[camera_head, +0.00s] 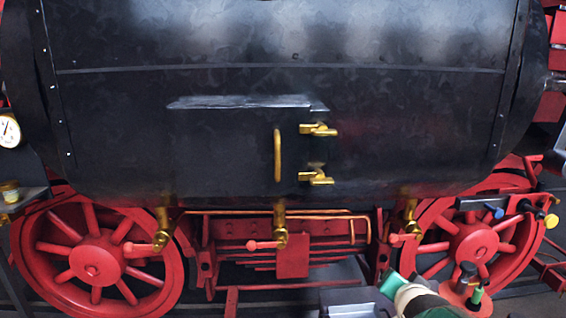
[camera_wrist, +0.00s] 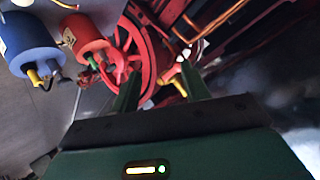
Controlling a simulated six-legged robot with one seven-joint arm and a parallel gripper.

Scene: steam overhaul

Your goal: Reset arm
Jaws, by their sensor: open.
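My gripper (camera_wrist: 160,86) shows in the wrist view as two green fingers, spread apart with nothing between them. Past the fingers is a red spoked wheel (camera_wrist: 134,52). In the head view, a white and green part of my arm shows at the bottom edge, right of centre, below the black boiler (camera_head: 400,130). I cannot make out the fingers there. The boiler has a hatch (camera_head: 220,140) with a brass handle (camera_head: 277,155) and two brass latches at its right side. The hatch looks closed.
Red wheels stand at left (camera_head: 92,258) and right (camera_head: 474,240) under the boiler. Brass valves (camera_head: 280,225) with red handles hang between them. A pressure gauge (camera_head: 9,131) is at far left. Blue (camera_wrist: 28,42) and red (camera_wrist: 84,36) cylinders show in the wrist view.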

